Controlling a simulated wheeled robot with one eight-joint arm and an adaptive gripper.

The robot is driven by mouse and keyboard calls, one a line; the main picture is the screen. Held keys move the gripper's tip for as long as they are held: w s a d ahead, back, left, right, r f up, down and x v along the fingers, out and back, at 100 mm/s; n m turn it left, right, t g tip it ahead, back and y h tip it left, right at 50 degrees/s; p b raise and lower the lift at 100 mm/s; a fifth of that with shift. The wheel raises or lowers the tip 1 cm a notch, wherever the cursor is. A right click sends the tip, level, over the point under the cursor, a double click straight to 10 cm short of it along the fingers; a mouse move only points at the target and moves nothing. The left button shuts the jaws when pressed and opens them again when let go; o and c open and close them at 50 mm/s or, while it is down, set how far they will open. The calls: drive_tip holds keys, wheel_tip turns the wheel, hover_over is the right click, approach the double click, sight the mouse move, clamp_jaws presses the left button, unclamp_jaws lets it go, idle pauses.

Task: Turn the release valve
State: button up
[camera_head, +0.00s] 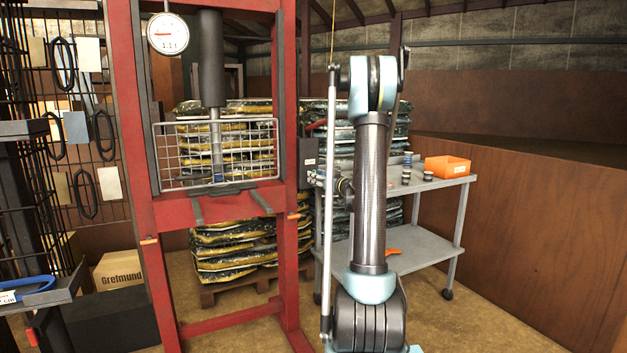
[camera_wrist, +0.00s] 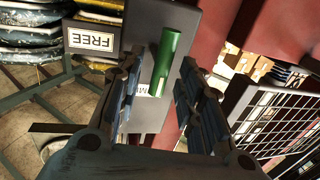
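The release valve shows as a green cylindrical handle (camera_wrist: 166,62) on a dark grey box (camera_wrist: 184,22) in the wrist view. A "FREE" label (camera_wrist: 92,38) sits to its left, and a second label below it is mostly hidden. My gripper (camera_wrist: 160,78) is open, with one dark finger on each side of the green handle. I see gaps between the handle and both fingers; how deep the handle sits between them is hard to tell. In the head view the dark box (camera_head: 308,157) is on the right post of the red press; the handle cannot be made out there.
The red press frame (camera_head: 143,180) stands beside the box, with a wire mesh guard (camera_head: 262,137) and a dial gauge (camera_head: 168,34). A grey cart (camera_head: 440,184) with an orange bin (camera_head: 447,166) is behind my arm. Stacked bags (camera_head: 225,250) lie behind the press.

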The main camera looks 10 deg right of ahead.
drive_tip(key=shift+x, duration=1.05)
clamp_jaws()
drive_tip(key=shift+a, duration=0.25)
drive_tip(key=shift+d, duration=0.15)
